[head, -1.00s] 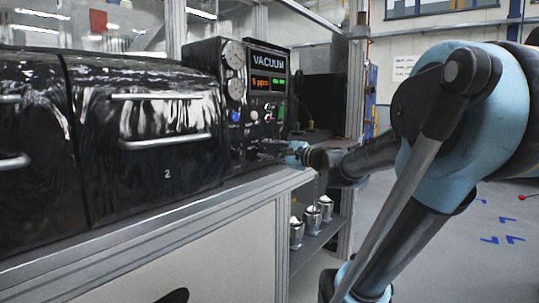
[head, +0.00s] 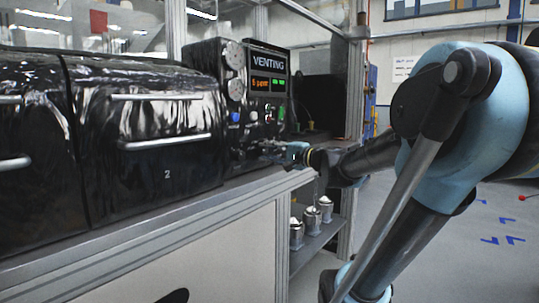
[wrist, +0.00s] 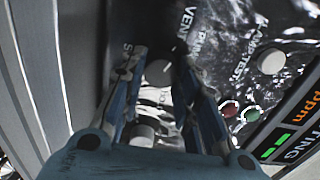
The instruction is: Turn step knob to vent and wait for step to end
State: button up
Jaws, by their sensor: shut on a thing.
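The black control panel (head: 258,100) has a header that reads VENTING (head: 268,63). Below it is a readout with orange digits, hard to read, ending in ppm, and green marks. My gripper (head: 268,149) is at the lower part of the panel. In the wrist view, my gripper (wrist: 160,62) has its fingers closed on a dark knob (wrist: 147,22), taken to be the step knob. The label VENT (wrist: 184,20) is printed beside it. The knob's pointer is not clear, and the fingers hide the knob in the head view.
Red (wrist: 228,108) and green (wrist: 252,114) buttons and a pale lamp-test button (wrist: 271,61) are close to the fingers. A black cabinet with drawer 2 (head: 165,155) stands left of the panel. Several metal cups (head: 312,216) are on a shelf below.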

jog(key=shift+s+f, duration=0.1)
jog(key=shift+f, duration=0.1)
jog(key=o, duration=1.1)
jog(key=shift+c, duration=0.2)
jog(key=shift+r, duration=0.1)
jog(key=shift+d, duration=0.1)
jog(key=v, duration=1.1)
jog(key=shift+s+d, duration=0.2)
jog(key=shift+d, duration=0.05)
